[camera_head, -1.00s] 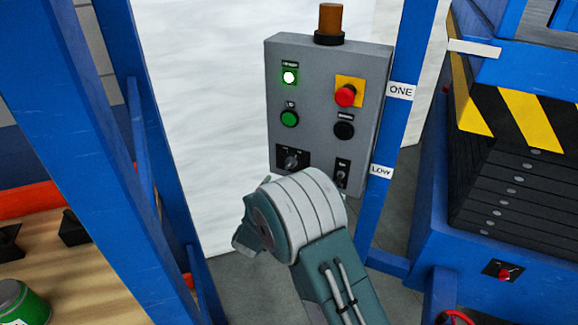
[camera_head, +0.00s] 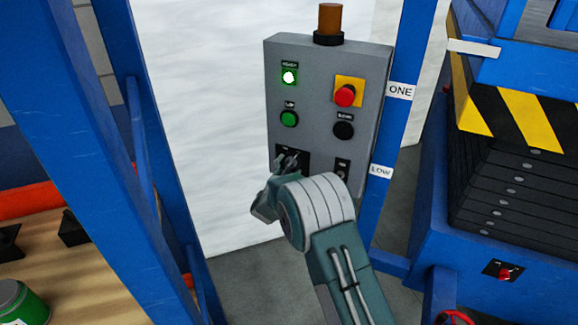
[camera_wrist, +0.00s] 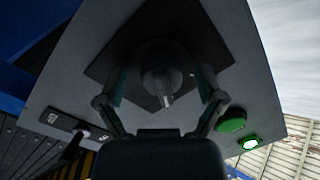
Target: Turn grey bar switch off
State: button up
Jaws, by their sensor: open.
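The grey bar switch (camera_wrist: 160,86) sits on a dark square plate (camera_wrist: 188,30) in the middle of the wrist view. Its bar points toward my gripper's base, slightly tilted. My gripper (camera_wrist: 161,78) is open, with one finger on each side of the switch. I cannot tell whether either finger touches it. In the head view, my gripper (camera_head: 288,163) is at the black plate (camera_head: 304,157) on the lower left of the grey control panel (camera_head: 315,105). There the switch is mostly hidden behind my gripper and wrist.
Above the plate are a green button (camera_head: 289,119) and a lit green lamp (camera_head: 289,77). A red button (camera_head: 345,95) and black button (camera_head: 344,130) are on the right. A smaller switch (camera_head: 341,170) is right of the plate. Blue posts (camera_head: 395,130) flank the panel.

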jog(key=c, duration=1.2)
jog(key=shift+o, duration=0.3)
jog(key=shift+n, duration=0.4)
jog(key=n, duration=0.5)
jog(key=shift+r+g, duration=0.1)
jog(key=shift+g, duration=0.3)
jog(key=n, duration=0.5)
jog(key=shift+r+g+h, duration=0.15)
jog(key=shift+g+h, duration=0.15)
jog(key=shift+n, duration=0.4)
jog(key=o, duration=1.1)
jog(key=shift+o, duration=0.2)
jog(key=shift+a, duration=0.15)
